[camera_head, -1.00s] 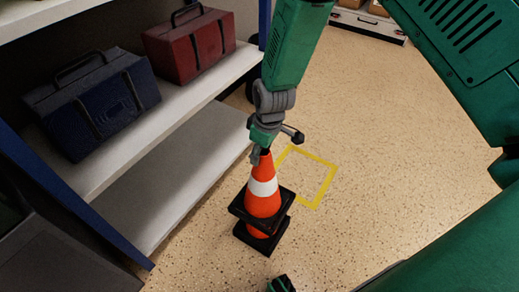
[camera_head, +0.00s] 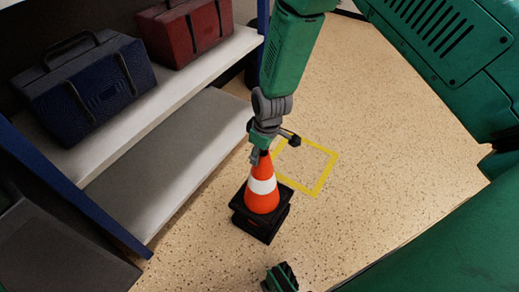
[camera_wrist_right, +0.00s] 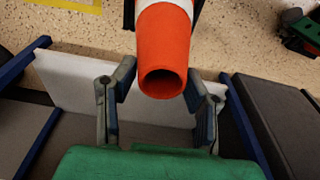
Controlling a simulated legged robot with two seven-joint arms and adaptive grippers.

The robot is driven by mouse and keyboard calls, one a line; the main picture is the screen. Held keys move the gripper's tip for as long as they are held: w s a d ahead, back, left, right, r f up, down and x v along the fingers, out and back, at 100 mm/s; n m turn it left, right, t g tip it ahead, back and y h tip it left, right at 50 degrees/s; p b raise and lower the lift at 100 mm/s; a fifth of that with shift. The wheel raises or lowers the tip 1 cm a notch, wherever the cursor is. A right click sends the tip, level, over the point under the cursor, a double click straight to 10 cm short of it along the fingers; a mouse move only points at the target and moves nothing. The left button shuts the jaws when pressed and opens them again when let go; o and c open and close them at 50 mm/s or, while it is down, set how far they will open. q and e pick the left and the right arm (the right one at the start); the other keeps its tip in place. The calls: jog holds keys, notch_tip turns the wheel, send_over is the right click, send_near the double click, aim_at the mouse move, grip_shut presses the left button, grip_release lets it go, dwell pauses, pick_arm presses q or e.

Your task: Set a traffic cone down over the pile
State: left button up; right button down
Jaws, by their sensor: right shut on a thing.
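My right gripper (camera_head: 258,155) is shut on the top of an orange traffic cone (camera_head: 262,202) with a white band and a black square base. The held cone is upright. Its base sits close above the black base of the pile (camera_head: 257,230), and the pile's orange is hidden. I cannot tell whether the bases touch. In the right wrist view, the held cone's open orange tip (camera_wrist_right: 165,55) shows between the fingers of my right gripper (camera_wrist_right: 160,90).
A yellow square outline (camera_head: 318,190) lies on the bare speckled floor beside the pile. A shelf (camera_head: 185,150) with a blue case (camera_head: 90,85) and a red case (camera_head: 185,30) stands close on the left. Open floor lies to the right.

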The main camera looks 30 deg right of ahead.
jog(key=shift+a+f, duration=0.1)
jog(key=shift+f, duration=2.75)
jog(key=c, duration=0.8)
grip_release()
jog(key=shift+c, duration=0.2)
notch_tip(320, 180, up, 12)
jog(key=s, duration=0.1)
jog(key=shift+s+d+f, duration=0.15)
jog(key=shift+s+d, duration=0.05)
jog(key=shift+d, duration=0.25)
